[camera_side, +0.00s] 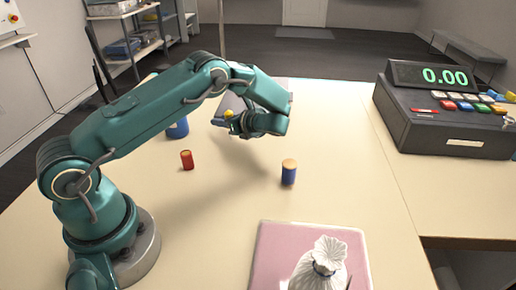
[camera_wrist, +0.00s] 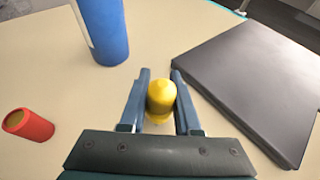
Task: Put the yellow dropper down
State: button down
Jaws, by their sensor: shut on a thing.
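The yellow dropper (camera_wrist: 161,97) is between the two fingers of my gripper (camera_wrist: 159,84) in the wrist view, its rounded yellow top toward the camera. My gripper is shut on it.
A dark flat slab (camera_wrist: 255,82) lies right of my gripper. A blue cylinder (camera_wrist: 104,32) and a red cylinder (camera_wrist: 30,126) stand left. A blue, orange-topped cylinder (camera_side: 289,175), pink mat (camera_side: 270,245), white bag (camera_side: 318,272) and register (camera_side: 445,125) are farther off.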

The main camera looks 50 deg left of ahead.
jog(key=shift+f, duration=0.1)
jog(key=c, duration=0.6)
grip_release()
